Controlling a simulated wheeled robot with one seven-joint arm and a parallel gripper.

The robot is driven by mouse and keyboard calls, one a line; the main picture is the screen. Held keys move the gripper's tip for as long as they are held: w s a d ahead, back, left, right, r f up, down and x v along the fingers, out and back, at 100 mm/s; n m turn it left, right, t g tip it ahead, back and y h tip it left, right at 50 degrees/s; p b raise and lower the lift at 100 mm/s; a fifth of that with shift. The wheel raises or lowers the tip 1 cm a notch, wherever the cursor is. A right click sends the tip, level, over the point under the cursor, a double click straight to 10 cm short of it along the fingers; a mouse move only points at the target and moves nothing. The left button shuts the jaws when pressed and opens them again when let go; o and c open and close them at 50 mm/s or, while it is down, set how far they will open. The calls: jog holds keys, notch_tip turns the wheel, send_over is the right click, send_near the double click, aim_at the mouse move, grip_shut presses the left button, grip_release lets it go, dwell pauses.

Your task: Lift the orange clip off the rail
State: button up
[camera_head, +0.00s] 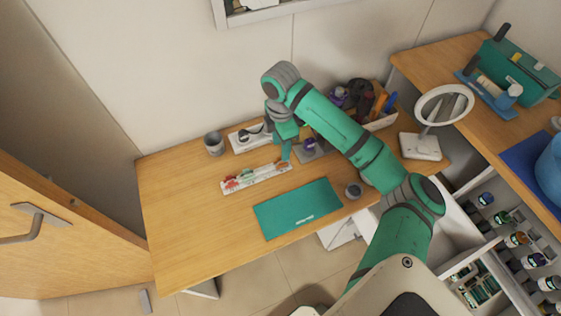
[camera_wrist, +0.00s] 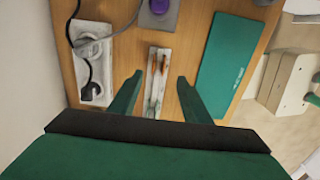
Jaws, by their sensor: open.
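The white rail (camera_head: 243,184) lies on the wooden table in the head view, with a red clip (camera_head: 231,183), a green clip (camera_head: 247,175) and the orange clip (camera_head: 281,163) along it. The orange clip is at the rail's right end. My gripper (camera_head: 284,156) is just above that end and partly covers it. In the wrist view, my gripper (camera_wrist: 158,78) is open, one finger on each side of the rail (camera_wrist: 160,50). Orange parts of the clip (camera_wrist: 164,66) show between the fingers, apart from both.
A teal mat (camera_head: 298,207) lies in front of the rail. A purple-topped item (camera_head: 309,145) on a grey base is close on the right. The table's left part is clear.

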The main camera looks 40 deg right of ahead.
aim_at(280, 159)
jog(key=f, duration=0.3)
jog(key=shift+w+f, duration=0.2)
jog(key=shift+f, duration=0.05)
jog(key=shift+s+d+f, duration=0.15)
jog(key=shift+s+f, duration=0.1)
jog(key=shift+f, duration=0.2)
jog(key=shift+w+f, duration=0.1)
jog(key=shift+f, duration=2.25)
jog(key=shift+c, duration=0.4)
grip_shut()
